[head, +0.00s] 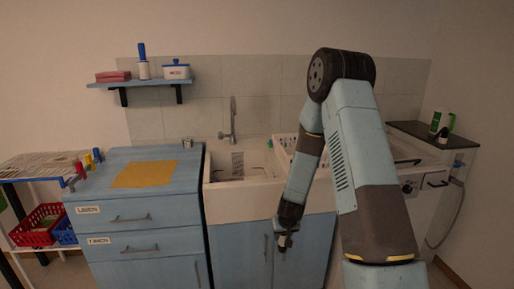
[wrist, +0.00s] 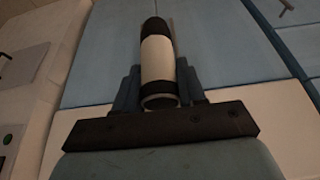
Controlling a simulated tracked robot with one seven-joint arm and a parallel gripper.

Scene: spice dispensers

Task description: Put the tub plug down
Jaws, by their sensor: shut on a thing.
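My gripper (head: 285,240) hangs low in front of the blue doors under the sink, pointing down, in the head view. In the wrist view my gripper (wrist: 158,78) is shut on a cylinder, the tub plug as far as I can tell (wrist: 158,58). It has a pale middle and dark ends and lies between the two fingers. In the head view the held thing is too small and dark to make out clearly. It is held in the air, apart from any worktop.
The white sink (head: 240,185) with a tap holds a rack at its right. A blue drawer cabinet (head: 120,180) stands left, with a yellow cloth (head: 146,174) on top and bare room around it. A dark worktop (head: 415,133) at right holds a green-and-white container (head: 443,121).

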